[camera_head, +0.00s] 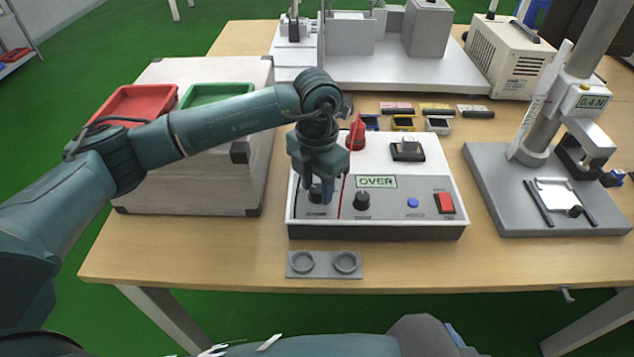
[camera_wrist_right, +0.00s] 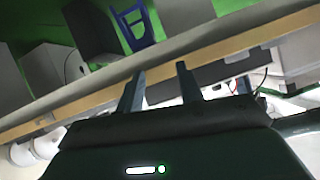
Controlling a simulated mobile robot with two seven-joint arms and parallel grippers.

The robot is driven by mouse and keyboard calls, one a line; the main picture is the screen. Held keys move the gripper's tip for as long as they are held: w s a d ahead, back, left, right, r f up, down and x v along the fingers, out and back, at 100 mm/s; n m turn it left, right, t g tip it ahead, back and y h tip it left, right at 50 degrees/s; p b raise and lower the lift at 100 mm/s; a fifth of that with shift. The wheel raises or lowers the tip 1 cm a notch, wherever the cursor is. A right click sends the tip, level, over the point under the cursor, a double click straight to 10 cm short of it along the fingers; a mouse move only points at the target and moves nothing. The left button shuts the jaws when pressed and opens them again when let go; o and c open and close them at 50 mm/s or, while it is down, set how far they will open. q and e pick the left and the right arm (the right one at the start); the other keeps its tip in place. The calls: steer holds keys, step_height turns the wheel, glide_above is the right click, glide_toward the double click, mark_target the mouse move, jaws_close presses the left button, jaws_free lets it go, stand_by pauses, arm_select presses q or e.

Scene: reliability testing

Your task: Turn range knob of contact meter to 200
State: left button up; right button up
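The contact meter (camera_head: 420,185) is a white box with a grey sloped front on the table. Its display reads OVER (camera_head: 376,182). Two black knobs sit on the front: a left knob (camera_head: 317,196) and a right knob (camera_head: 362,200). Their labels are too small to read. My left gripper (camera_head: 318,190) points down at the left knob, its fingers in front of or around it. Whether they grip it I cannot tell. My right gripper (camera_wrist_right: 160,72) shows in the right wrist view with its fingers apart and nothing between them.
A blue button (camera_head: 412,202) and a red switch (camera_head: 445,203) are right of the knobs. A red plug (camera_head: 356,134) stands on the meter's top. A grey two-ring holder (camera_head: 324,265) lies in front. A force-gauge stand (camera_head: 490,180) is at right, a case with trays (camera_head: 195,180) at left.

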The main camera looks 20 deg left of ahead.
arm_select(q)
steer(key=c, duration=0.6)
